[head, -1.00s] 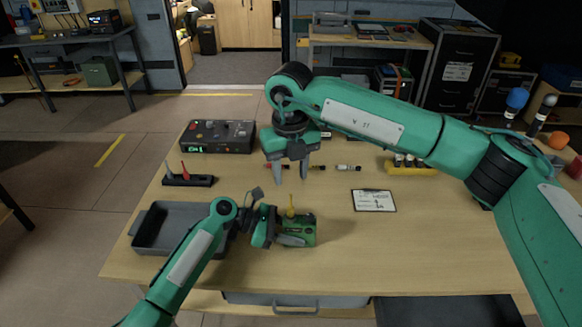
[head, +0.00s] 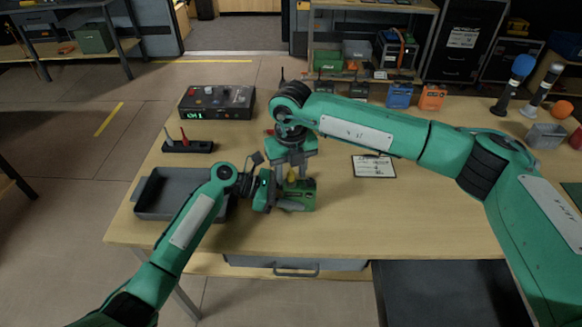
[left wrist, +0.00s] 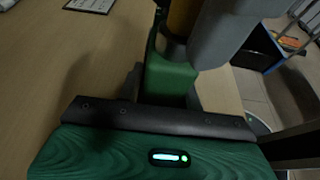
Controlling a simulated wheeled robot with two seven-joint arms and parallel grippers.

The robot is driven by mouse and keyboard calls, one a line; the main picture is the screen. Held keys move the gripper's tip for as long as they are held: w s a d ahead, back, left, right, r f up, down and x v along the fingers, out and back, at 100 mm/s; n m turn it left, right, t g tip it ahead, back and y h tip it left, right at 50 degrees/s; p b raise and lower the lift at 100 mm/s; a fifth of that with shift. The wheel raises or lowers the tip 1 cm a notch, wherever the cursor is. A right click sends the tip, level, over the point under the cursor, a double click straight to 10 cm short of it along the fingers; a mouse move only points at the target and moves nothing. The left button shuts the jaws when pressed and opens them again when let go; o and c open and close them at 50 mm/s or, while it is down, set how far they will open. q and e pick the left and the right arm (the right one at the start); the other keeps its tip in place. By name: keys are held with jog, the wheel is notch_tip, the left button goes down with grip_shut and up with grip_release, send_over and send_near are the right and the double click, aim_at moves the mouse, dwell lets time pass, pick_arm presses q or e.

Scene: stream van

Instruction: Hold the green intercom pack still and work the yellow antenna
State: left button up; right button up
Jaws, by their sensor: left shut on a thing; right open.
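The green intercom pack (head: 302,199) stands on the wooden table right of the grey tray. My left gripper (head: 280,197) is shut on the pack from its left side; in the left wrist view part of the green pack (left wrist: 172,80) shows beyond the gripper. The yellow antenna (head: 291,178) rises from the pack's top. My right gripper (head: 291,172) points down from above, open, with its fingers around or right beside the antenna. In the left wrist view the yellow antenna (left wrist: 182,18) is next to a grey finger. Whether the fingers touch it I cannot tell.
The grey tray (head: 148,211) is left of the pack, with a black stand (head: 187,147) and a control box (head: 217,103) behind. A clipboard sheet (head: 374,166) lies to the right. Blue (head: 399,96) and orange (head: 432,97) packs stand at the back. The front right tabletop is clear.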

grip_shut()
jog(key=c, duration=0.9)
grip_release()
grip_shut()
jog(key=m, duration=0.3)
jog(key=shift+m, duration=1.7)
jog(key=shift+m, duration=1.5)
